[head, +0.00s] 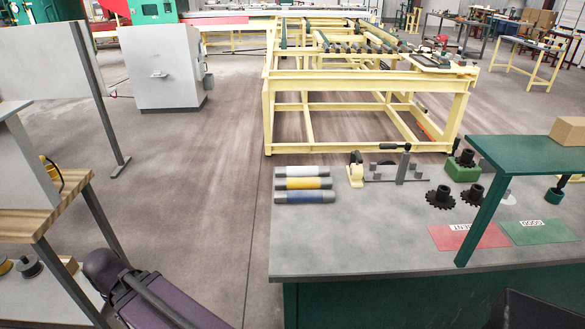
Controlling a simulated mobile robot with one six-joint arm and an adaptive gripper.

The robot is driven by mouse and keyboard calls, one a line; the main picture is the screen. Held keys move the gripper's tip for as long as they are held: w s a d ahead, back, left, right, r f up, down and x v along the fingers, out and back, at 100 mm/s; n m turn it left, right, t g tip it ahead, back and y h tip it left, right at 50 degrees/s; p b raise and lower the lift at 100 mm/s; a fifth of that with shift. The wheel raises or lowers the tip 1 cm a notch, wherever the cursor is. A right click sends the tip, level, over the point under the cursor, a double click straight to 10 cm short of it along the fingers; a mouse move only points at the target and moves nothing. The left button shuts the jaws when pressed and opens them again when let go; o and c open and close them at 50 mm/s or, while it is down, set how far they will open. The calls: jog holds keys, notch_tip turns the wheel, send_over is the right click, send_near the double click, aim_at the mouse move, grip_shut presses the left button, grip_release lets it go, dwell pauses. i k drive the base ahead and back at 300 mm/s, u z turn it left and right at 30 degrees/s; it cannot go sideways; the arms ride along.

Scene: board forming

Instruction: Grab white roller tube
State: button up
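The white roller tube (301,172) lies on the grey top of the green workbench (350,245), near its far left corner. It is the farthest back of three parallel tubes. A yellow-banded tube (303,184) lies just in front of it, and a blue-banded tube (304,197) lies nearest. All three lie on their sides, left to right, close together. I cannot make out my gripper in this view, so its distance to the tubes does not show.
A clamp-like tool (355,171), black gears (440,197) and a green block (462,170) stand right of the tubes. A red mat (468,236) and green mat (540,230) lie at front right. A green raised shelf (530,153) overhangs the right side. The bench's front left is clear.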

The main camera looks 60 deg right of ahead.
aim_at(290, 171)
jog(key=z, duration=0.4)
jog(key=i, duration=1.05)
jog(key=z, duration=0.55)
